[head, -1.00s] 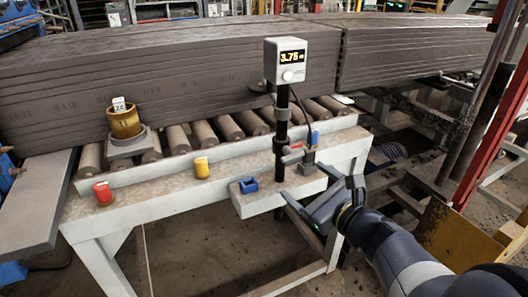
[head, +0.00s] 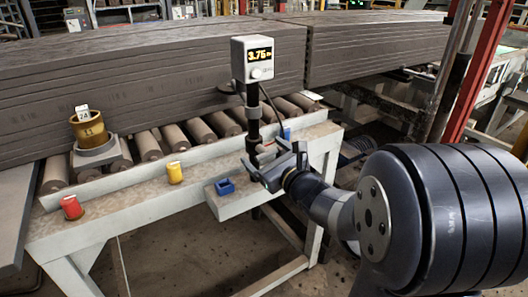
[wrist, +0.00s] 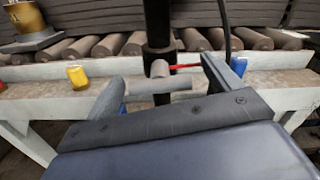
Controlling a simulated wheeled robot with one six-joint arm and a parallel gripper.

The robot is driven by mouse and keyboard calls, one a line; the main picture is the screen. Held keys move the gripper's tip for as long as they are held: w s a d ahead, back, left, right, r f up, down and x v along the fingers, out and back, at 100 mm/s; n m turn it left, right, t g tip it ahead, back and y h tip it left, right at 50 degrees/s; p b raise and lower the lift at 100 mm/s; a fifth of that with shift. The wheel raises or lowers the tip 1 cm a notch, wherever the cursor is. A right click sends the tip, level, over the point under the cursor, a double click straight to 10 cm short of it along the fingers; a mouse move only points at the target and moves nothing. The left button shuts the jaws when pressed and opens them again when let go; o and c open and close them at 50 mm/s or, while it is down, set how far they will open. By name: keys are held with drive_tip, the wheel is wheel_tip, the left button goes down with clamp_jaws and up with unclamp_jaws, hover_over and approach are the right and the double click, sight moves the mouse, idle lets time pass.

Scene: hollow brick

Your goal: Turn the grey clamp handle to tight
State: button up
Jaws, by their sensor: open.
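The grey clamp handle (wrist: 160,84) is a short crossbar on a stub in front of the black post (wrist: 158,28) in the wrist view. A thin red pointer (wrist: 185,66) sticks out to its right. My gripper (wrist: 165,80) is open, with one finger on each side of the handle in the picture. I cannot tell whether either finger touches it. In the head view my gripper (head: 274,165) is at the clamp on the post (head: 253,125) and hides most of the handle.
A display box (head: 253,58) reading about 3.75 tops the post. A brass weight (head: 88,130) stands behind. Stacked slabs (head: 150,70) fill the back.

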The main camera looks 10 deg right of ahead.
drive_tip(key=shift+w+a, duration=0.1)
drive_tip(key=shift+w, duration=0.2)
drive_tip(key=shift+c, duration=0.4)
drive_tip(key=c, duration=0.8)
